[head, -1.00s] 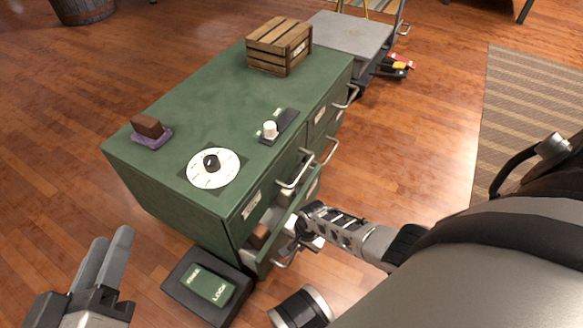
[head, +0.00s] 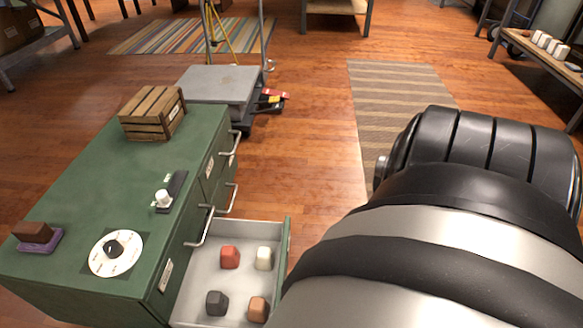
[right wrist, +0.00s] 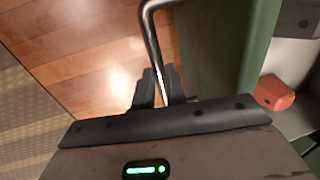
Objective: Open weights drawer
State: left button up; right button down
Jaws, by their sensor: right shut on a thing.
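The green cabinet (head: 80,190) stands at the left in the head view. Its weights drawer (head: 205,255) is pulled well out, and a red weight (head: 230,257), a white weight (head: 264,258), a dark grey weight (head: 216,303) and a brown weight (head: 257,309) sit inside. In the right wrist view my right gripper (right wrist: 160,88) is shut on the metal drawer handle (right wrist: 152,35) in front of the green drawer front (right wrist: 258,50). My right arm hides the gripper in the head view. My left gripper is out of view.
On the cabinet top are a wooden crate (head: 152,113), a white dial (head: 116,254), a switch plate (head: 170,191) and a brown block (head: 33,233) on a purple pad. A grey platform (head: 215,84) stands behind. A striped rug (head: 395,100) lies on open floor.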

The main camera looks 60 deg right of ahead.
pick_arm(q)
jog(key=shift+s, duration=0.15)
pick_arm(e)
jog(key=shift+s+d, duration=0.1)
jog(key=shift+s, duration=0.3)
jog(key=c, duration=1.4)
grip_release()
jog(key=shift+c, duration=0.2)
